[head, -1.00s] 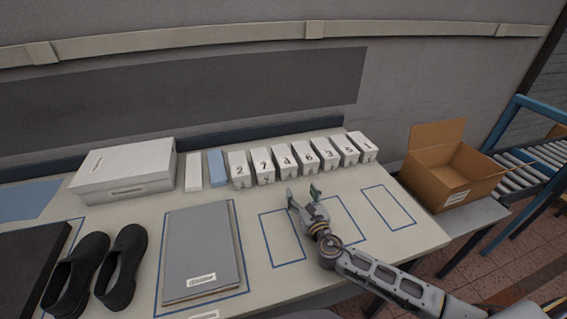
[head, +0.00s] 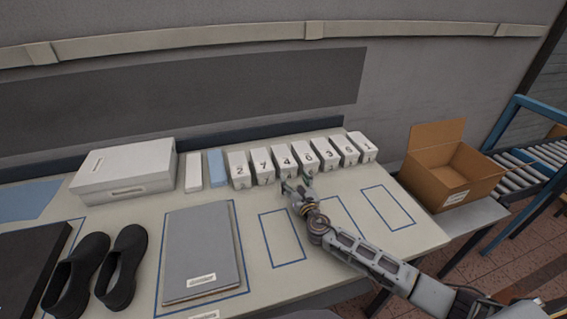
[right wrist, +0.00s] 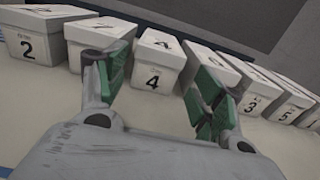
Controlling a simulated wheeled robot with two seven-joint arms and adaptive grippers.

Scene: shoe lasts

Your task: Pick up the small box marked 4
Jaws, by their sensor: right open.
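The small white box marked 4 (head: 284,159) stands in a row of similar numbered boxes at the back of the table. In the right wrist view the box marked 4 (right wrist: 157,62) is upright and lies ahead, between my two green-padded fingers. My right gripper (head: 296,184) is open and empty, just in front of the row. In the right wrist view its fingers (right wrist: 160,92) are spread apart, with the box beyond them and not visibly touched. My left gripper is not in view.
Neighbouring boxes marked 7 (head: 263,165) and 6 (head: 304,154) stand close on either side. A grey folder (head: 200,250), black shoes (head: 122,268) and a large white box (head: 125,172) are on the left. An open cardboard box (head: 450,178) stands at the right.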

